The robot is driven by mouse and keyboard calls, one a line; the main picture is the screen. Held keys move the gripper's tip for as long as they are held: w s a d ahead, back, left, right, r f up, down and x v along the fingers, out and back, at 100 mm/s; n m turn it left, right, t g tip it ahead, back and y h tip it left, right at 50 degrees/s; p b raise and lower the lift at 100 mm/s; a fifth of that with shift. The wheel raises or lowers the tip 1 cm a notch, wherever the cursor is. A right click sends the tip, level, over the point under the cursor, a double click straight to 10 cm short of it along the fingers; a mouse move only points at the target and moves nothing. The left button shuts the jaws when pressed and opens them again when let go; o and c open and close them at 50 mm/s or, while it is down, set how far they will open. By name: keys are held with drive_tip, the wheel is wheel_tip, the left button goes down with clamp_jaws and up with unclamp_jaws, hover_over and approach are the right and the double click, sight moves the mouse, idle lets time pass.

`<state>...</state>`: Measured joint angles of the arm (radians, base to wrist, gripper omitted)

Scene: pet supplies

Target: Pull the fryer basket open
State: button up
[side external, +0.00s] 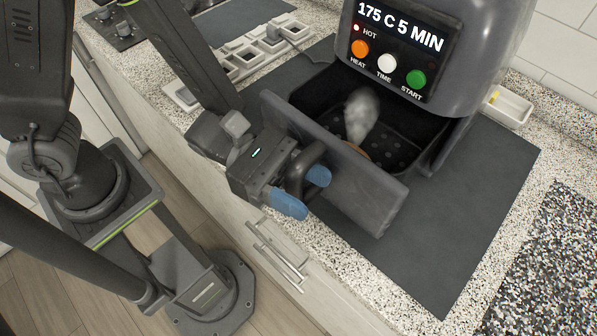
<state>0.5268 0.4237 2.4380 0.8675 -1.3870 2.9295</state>
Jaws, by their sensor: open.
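The air fryer (443,40) is a dark grey unit at the top of the side external view, with a display reading "175 C 5 MIN". Its basket (425,143) is pulled out part way, so the black perforated inside shows. A pale wisp like steam (361,115) rises over a partly hidden brownish item in it. The basket's flat grey front (362,190) carries a dark handle (304,166). My gripper (304,192) is open at the handle, its blue fingertips on either side of the handle's lower end. I cannot tell whether they touch it.
The fryer stands on a dark mat (470,225) on a speckled counter. A power strip (250,58) lies behind my arm. A small white tray (508,106) sits right of the fryer. A drawer handle (278,252) is on the cabinet face below.

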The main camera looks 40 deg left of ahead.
drive_tip(key=s+a+r, duration=0.1)
drive_tip(key=a+r, duration=0.3)
drive_tip(key=r, duration=0.3)
drive_tip(key=shift+a, duration=0.35)
drive_tip(key=shift+w+r, duration=0.1)
drive_tip(key=w+a+r+n+t+y, duration=0.1)
drive_tip(key=w+n+t, duration=0.1)
drive_tip(key=w+a+r+n+t+y, duration=0.1)
drive_tip(key=w+a+n+t, duration=0.1)
drive_tip(key=n+t, duration=0.1)
drive_tip(key=w+a+r+n+t+y, duration=0.1)
drive_tip(key=w+n+t+y, duration=0.1)
drive_tip(key=w+n, duration=0.1)
drive_tip(key=shift+a+r, duration=0.3)
drive_tip(key=shift+a, duration=0.1)
drive_tip(key=w+a+n+t+y, duration=0.35)
drive_tip(key=a+n+y, duration=0.65)
drive_tip(key=n, duration=0.8)
drive_tip(key=s+a+n+g+y, duration=0.1)
drive_tip(key=s+a+n+g, duration=0.2)
drive_tip(key=n, duration=1)
drive_tip(key=s+a+n+g+y, duration=0.2)
drive_tip(key=s+a+n+g, duration=0.2)
drive_tip(key=s+n, duration=0.4)
drive_tip(key=n+g, duration=0.1)
drive_tip(key=n, duration=0.3)
drive_tip(key=shift+s+f+n+y, duration=0.25)
drive_tip(key=shift+s+n+y, duration=0.05)
drive_tip(key=shift+s+n, duration=0.1)
